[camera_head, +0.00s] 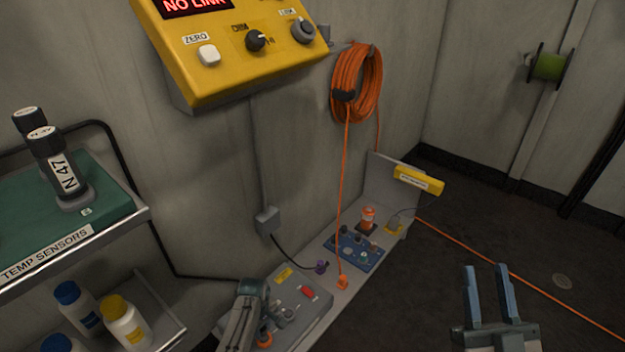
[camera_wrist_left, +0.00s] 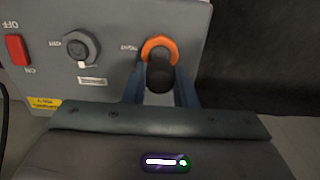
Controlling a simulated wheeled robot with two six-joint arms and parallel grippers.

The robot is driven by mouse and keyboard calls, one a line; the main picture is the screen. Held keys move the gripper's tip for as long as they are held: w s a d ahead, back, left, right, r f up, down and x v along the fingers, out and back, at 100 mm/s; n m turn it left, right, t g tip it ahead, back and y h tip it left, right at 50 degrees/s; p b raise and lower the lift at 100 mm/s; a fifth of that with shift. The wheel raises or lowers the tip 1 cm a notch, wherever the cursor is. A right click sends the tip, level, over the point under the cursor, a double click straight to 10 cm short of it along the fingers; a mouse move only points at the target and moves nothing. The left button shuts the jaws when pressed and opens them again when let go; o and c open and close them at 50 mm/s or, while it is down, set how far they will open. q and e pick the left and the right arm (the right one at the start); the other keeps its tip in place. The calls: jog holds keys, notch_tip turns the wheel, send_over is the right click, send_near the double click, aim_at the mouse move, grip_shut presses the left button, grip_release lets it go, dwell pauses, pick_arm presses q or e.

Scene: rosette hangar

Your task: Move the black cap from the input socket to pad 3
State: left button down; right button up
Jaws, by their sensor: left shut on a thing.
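The black cap (camera_wrist_left: 159,76) sits at the orange-ringed socket (camera_wrist_left: 160,48) on the grey box in the left wrist view. My left gripper (camera_wrist_left: 159,84) is shut on it, one finger on each side. I cannot tell whether the cap is still seated or slightly lifted. In the head view my left gripper (camera_head: 263,322) is low over the grey box (camera_head: 312,325) and hides the cap; the orange ring (camera_head: 265,340) shows beside it. A blue board (camera_head: 372,262) with several small round parts stands beyond the box; I cannot read which is pad 3. My right gripper (camera_head: 490,285) is open and empty.
A red switch (camera_head: 308,293) and a grey knob (camera_wrist_left: 77,48) are on the box. An orange cable (camera_head: 344,200) hangs from a coil to a plug (camera_head: 342,283) between box and board. A purple plug (camera_head: 321,267) is nearby. A shelf with bottles (camera_head: 125,322) stands left.

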pick_arm(q)
jog(key=shift+r, duration=0.2)
jog(key=shift+r+p, duration=0.25)
jog(key=shift+p, duration=0.25)
jog(key=shift+r+p, duration=0.35)
jog(key=shift+p, duration=0.15)
jog(key=shift+r+p, duration=0.35)
jog(key=shift+p, duration=0.1)
jog(key=shift+r+p, duration=0.4)
jog(key=shift+p, duration=0.05)
pick_arm(e)
jog(key=s+f+g, duration=0.2)
jog(key=f+g, duration=0.4)
jog(key=f, duration=0.4)
jog(key=s+a+f+m+g, duration=0.1)
jog(key=s+f+g, duration=0.1)
jog(key=f+g, duration=0.5)
jog(key=shift+s+a+f, duration=0.2)
jog(key=shift+s+f, duration=0.1)
jog(key=shift+f, duration=1.15)
dwell(0.3)
